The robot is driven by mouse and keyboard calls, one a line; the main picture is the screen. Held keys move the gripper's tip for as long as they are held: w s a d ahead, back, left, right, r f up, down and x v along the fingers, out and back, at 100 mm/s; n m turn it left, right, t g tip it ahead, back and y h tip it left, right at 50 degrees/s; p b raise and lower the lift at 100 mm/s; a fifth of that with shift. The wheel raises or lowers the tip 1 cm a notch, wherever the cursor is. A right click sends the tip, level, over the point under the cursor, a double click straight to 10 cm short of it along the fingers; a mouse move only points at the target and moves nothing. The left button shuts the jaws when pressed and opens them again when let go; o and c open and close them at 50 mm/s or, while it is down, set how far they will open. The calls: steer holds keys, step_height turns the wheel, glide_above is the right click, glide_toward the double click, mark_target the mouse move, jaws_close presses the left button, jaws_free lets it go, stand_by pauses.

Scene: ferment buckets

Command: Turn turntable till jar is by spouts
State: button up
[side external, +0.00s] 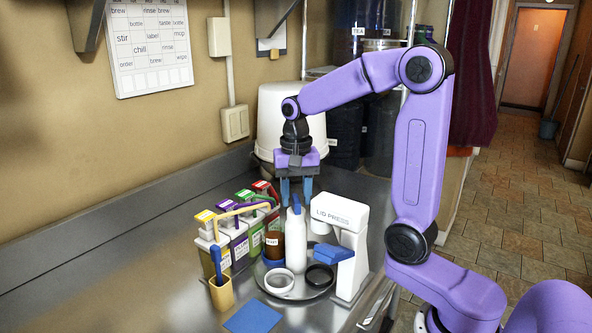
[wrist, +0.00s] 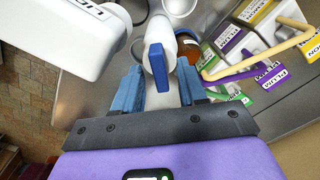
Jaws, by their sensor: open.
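The round grey turntable (side external: 303,293) stands on the steel counter. On it are a brown jar (side external: 273,246) with a white label, a tall white bottle (side external: 296,245) with a blue top, a white ring (side external: 279,281) and a black ring (side external: 320,277). The jar is on the left side of the turntable, facing the cartons with tan spouts (side external: 248,210). It shows partly behind the bottle in the wrist view (wrist: 188,50). My gripper (side external: 297,203) is open and points down at the bottle's blue top, which appears between the fingers in the wrist view (wrist: 159,68).
A white lid press (side external: 350,240) with a blue lever stands close on the right. Several labelled cartons (side external: 238,242) stand on the left. A tan cup (side external: 221,294) with a blue-handled tool and a blue pad (side external: 252,317) are in front. A white bucket (side external: 285,110) stands behind.

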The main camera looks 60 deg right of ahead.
step_height(320, 180, up, 17)
stand_by(0.6)
stand_by(0.4)
steer(key=s+a+f+n+t+y, duration=0.1)
steer(key=s+a+f+n, duration=0.4)
steer(key=a+n, duration=0.25)
steer(key=s+a+f+n+t, duration=0.1)
steer(key=s+a+f+n, duration=0.45)
steer(key=n, duration=0.25)
steer(key=s+a+f+n+y, duration=0.25)
steer(key=s+f+n, duration=0.35)
steer(key=s, duration=0.4)
steer(key=s+d+f+g+h, duration=0.1)
steer(key=s+d+f+h, duration=0.2)
steer(key=d+f, duration=0.1)
steer(key=shift+d+f+g, duration=0.35)
steer(key=shift+d+g, duration=0.05)
steer(key=shift+d, duration=0.2)
